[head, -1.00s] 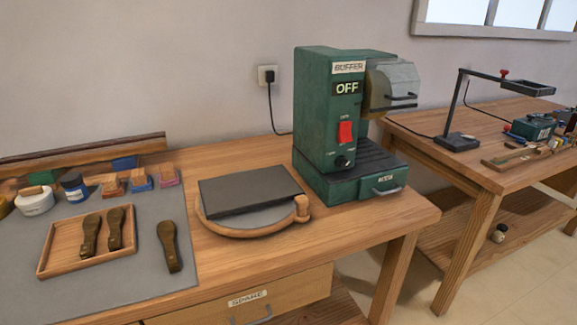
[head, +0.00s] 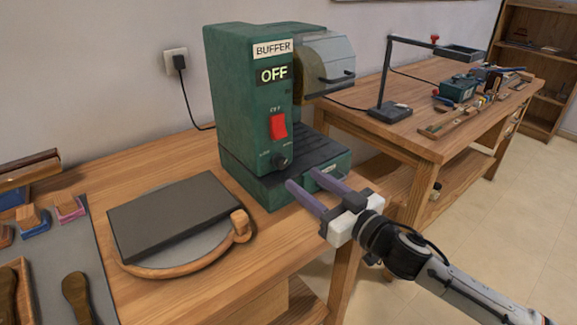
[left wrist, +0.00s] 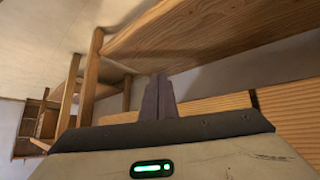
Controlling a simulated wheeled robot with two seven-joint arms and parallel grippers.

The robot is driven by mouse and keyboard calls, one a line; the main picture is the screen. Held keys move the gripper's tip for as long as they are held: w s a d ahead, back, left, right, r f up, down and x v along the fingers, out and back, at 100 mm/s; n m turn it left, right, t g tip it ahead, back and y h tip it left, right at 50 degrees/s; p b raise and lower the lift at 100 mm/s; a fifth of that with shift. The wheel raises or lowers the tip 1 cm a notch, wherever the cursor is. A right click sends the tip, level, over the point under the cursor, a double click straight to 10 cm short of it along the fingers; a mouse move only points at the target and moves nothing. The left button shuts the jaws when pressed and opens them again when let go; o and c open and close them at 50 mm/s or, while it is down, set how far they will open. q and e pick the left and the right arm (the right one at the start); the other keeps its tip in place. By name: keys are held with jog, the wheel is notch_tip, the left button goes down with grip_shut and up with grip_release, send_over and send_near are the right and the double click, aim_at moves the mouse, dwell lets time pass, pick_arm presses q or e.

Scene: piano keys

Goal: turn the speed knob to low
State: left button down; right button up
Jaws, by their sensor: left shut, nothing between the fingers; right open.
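The green buffer machine (head: 235,100) stands on the wooden bench in the head view, its display reading OFF. Its speed knob (head: 279,160) is a small dark knob low on the front panel, below the red switch (head: 278,126). My right gripper (head: 306,183) is open and empty, with its purple fingers just below and right of the knob, apart from it, in front of the machine's base. My left gripper (left wrist: 158,97) shows only in the left wrist view, with its fingers together and nothing between them, beneath a wooden bench edge. The knob's pointer is too small to read.
A dark slab (head: 175,213) lies on a round wooden-rimmed board left of the machine. A drawer front with a handle sits in the machine's base. A second bench (head: 440,125) with a lamp stand (head: 388,80) is at the right. Floor is clear at right.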

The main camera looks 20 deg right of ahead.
aim_at(284, 165)
jog(key=x, duration=0.7)
jog(key=shift+f, duration=0.1)
pick_arm(q)
jog(key=shift+w+a+r, duration=0.1)
jog(key=shift+w+r, duration=0.1)
jog(key=shift+r, duration=0.1)
pick_arm(e)
jog(key=shift+c, duration=0.7)
jog(key=c, duration=0.9)
pick_arm(q)
jog(key=shift+w+r, duration=0.1)
jog(key=shift+w, duration=0.05)
